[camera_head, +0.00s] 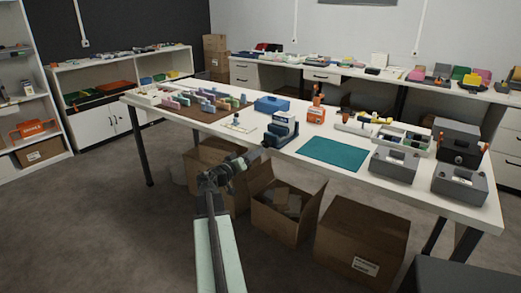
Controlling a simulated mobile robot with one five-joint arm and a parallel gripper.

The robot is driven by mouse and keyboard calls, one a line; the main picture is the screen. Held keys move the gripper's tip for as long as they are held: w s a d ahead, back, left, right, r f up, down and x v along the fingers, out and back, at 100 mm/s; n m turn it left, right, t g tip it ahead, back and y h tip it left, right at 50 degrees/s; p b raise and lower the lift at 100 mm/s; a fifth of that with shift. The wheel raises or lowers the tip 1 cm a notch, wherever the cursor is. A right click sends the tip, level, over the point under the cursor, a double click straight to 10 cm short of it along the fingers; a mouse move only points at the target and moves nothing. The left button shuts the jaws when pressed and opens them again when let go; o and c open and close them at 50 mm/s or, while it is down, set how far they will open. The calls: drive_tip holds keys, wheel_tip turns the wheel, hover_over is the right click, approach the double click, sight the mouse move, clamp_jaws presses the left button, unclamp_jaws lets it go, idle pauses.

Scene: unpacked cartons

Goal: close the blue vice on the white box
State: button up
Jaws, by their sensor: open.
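The blue vice (282,131) stands near the front edge of the white table, left of the teal mat. A small pale box (284,117) shows at its top, seemingly between its jaws; the picture is too small to tell whether the jaws touch it. My arm reaches up from the bottom of the view. My gripper (262,152) is open, at the table's front edge, just left of and below the vice. Its fingers are small and dark, and I cannot tell whether they touch the vice.
A teal mat (333,153) lies right of the vice, and a blue case (272,104) stands behind it. Grey blocks (393,164) stand further right. Open cartons (286,213) sit on the floor under the table edge. A brown board (196,110) with colored pieces lies left.

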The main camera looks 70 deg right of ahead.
sight(266, 145)
drive_tip(key=d+n, duration=0.2)
drive_tip(key=n, duration=0.8)
drive_tip(key=s+d+n, duration=0.1)
drive_tip(key=d+n, duration=0.1)
drive_tip(key=n, duration=0.8)
drive_tip(key=d+n, duration=0.2)
drive_tip(key=n, duration=0.8)
drive_tip(key=shift+s+d+n, duration=0.3)
drive_tip(key=shift+s, duration=0.05)
clamp_jaws()
drive_tip(key=shift+d, duration=0.15)
